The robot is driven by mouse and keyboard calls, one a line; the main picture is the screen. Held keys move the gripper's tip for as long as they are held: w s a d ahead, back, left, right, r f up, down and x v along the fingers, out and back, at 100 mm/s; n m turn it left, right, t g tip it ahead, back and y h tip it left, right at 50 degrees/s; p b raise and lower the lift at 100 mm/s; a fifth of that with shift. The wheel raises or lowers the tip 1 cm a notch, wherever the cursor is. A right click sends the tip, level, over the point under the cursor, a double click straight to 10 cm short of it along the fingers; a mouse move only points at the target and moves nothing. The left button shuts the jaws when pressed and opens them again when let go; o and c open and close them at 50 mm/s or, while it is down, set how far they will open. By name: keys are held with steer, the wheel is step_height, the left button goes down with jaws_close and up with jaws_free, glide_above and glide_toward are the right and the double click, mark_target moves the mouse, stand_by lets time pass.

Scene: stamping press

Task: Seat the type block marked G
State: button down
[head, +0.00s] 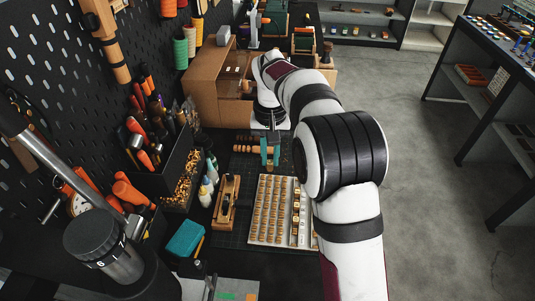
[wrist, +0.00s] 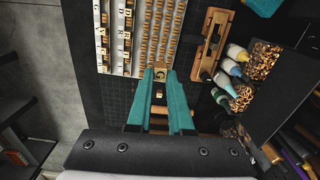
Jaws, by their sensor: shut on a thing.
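My gripper (wrist: 160,72) has teal fingers and is shut on a small brass-coloured type block (wrist: 160,75). Its face carries a dark mark that looks like a G, though it is too small to be sure. The pale type tray (wrist: 122,72) lies just beyond the fingertips in the wrist view. It has rows of small tan blocks and, towards one side, larger lettered blocks. In the head view, the tray (head: 251,237) is below my gripper (head: 270,158), whose held block I cannot make out there. Whether the block touches anything beneath is unclear.
A wooden holder (head: 227,200) lies beside the tray, with small bottles (head: 206,190) and a bin of brass bits (head: 181,190) to its left. A lever press (head: 105,250) stands at the front left. The dark cutting mat around my gripper has some bare room.

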steer(key=s+d+f, duration=0.2)
steer(key=d+f, duration=0.3)
steer(key=d, duration=0.1)
steer(key=s+d+f+m, duration=0.1)
steer(key=s+d+f, duration=0.2)
steer(key=d+f, duration=0.2)
steer(key=shift+s+d+f, duration=0.15)
steer(key=shift+s+d, duration=0.15)
steer(key=shift+d, duration=0.85)
steer(key=shift+f, duration=2.25)
steer(key=shift+f, duration=0.2)
steer(key=shift+f, duration=0.7)
steer(key=c, duration=0.7)
jaws_free()
steer(key=shift+c, duration=0.2)
